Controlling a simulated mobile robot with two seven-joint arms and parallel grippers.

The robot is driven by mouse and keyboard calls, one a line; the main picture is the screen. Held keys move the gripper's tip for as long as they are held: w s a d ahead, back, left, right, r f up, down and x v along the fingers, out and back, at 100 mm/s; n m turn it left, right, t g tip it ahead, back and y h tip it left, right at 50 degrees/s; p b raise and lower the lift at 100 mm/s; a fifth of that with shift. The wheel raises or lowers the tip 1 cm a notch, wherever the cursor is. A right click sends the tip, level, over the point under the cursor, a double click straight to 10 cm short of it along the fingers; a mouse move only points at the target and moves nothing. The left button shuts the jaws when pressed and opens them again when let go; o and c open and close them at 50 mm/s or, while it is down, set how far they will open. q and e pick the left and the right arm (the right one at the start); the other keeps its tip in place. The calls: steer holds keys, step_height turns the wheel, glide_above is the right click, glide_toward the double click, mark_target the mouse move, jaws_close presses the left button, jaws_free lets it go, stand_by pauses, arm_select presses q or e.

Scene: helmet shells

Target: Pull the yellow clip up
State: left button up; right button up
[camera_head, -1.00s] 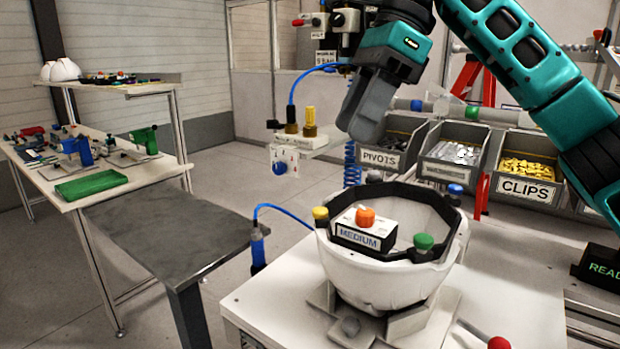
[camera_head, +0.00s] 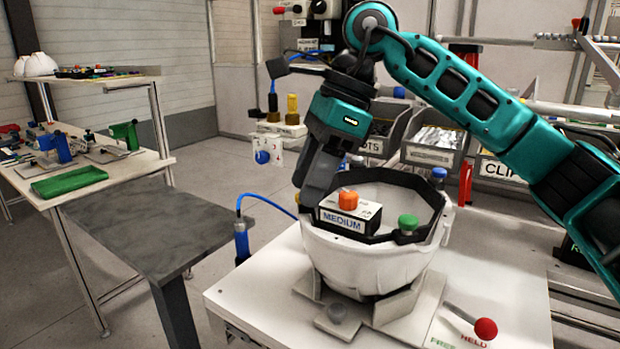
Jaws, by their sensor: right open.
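The white helmet shell (camera_head: 375,262) sits upside down in a fixture on the white bench. My right gripper (camera_head: 308,198) points down at the left rim of the shell and is open. My left gripper is not in view.
A red-knobbed lever (camera_head: 485,328) stands at the front of the white bench top (camera_head: 500,265), near the words FREE and HELD. Parts bins (camera_head: 435,150) line the back. A grey table (camera_head: 150,225) lies to the left with a floor gap between.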

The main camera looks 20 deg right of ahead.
steer(key=shift+f, duration=0.1)
steer(key=shift+c, duration=0.4)
jaws_close()
